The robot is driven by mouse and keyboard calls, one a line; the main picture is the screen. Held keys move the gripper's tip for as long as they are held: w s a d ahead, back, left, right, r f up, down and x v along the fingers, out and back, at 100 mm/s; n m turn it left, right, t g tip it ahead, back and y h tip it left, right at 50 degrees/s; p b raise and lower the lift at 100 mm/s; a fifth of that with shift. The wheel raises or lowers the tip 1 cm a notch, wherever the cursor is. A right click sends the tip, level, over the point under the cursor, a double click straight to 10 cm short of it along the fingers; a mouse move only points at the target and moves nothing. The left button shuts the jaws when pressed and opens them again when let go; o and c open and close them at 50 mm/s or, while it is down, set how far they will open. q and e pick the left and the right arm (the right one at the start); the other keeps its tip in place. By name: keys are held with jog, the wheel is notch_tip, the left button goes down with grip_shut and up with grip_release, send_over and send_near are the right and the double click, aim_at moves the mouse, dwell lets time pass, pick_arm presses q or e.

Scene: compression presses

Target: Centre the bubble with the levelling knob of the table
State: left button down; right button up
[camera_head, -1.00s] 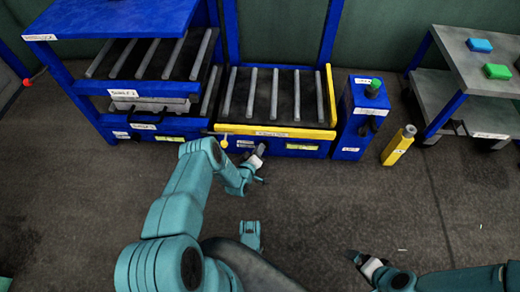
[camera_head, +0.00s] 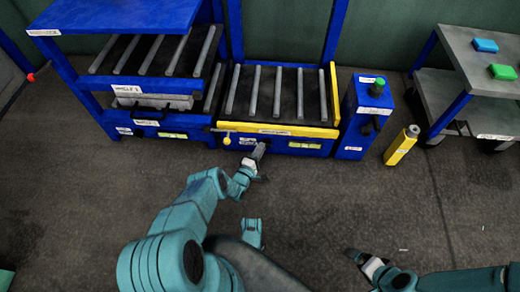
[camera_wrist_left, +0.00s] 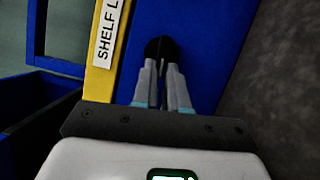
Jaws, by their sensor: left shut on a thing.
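The roller table (camera_head: 325,130) has a yellow rim over a blue front. A yellow-green level vial (camera_head: 305,145) is on that front, right of my left gripper; its bubble is too small to make out. My left gripper (camera_head: 261,150) is at the blue front, just left of the vial. In the left wrist view, my left gripper (camera_wrist_left: 162,70) is shut on a round black knob (camera_wrist_left: 158,46) on the blue panel. The fingers cover part of the knob. My right gripper (camera_head: 362,260) hangs over the floor at lower right, away from the table; its jaw gap is unclear.
A yellow ball handle (camera_head: 226,141) sits left of my left gripper. A blue shelf rack (camera_head: 90,85) with a second vial (camera_head: 172,136) stands left. A blue box with a green button (camera_head: 378,82), a yellow post (camera_head: 401,146) and a grey cart (camera_head: 450,48) stand right.

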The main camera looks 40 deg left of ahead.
pick_arm(q)
jog(key=shift+a+n, duration=0.15)
jog(key=shift+n, duration=0.25)
jog(key=c, duration=1.2)
grip_release()
jog(key=shift+o, duration=0.2)
jog(key=s+p, duration=0.1)
jog(key=s, duration=0.2)
jog(key=s+d+p, duration=0.1)
jog(key=s, duration=0.2)
jog(key=s+p, duration=0.1)
jog(key=s, duration=0.2)
jog(key=shift+d+f, duration=0.25)
jog(key=s, duration=0.2)
jog(key=s+d, duration=0.1)
jog(key=s, duration=0.4)
jog(key=shift+d+f+p, duration=0.15)
jog(key=shift+f+p, duration=0.15)
jog(key=shift+f, duration=0.05)
pick_arm(e)
jog(key=shift+g, duration=0.5)
jog(key=s+r, duration=0.1)
jog(key=r, duration=0.1)
jog(key=s+r, duration=0.1)
jog(key=shift+s+a+r, duration=0.25)
jog(key=shift+s, duration=0.05)
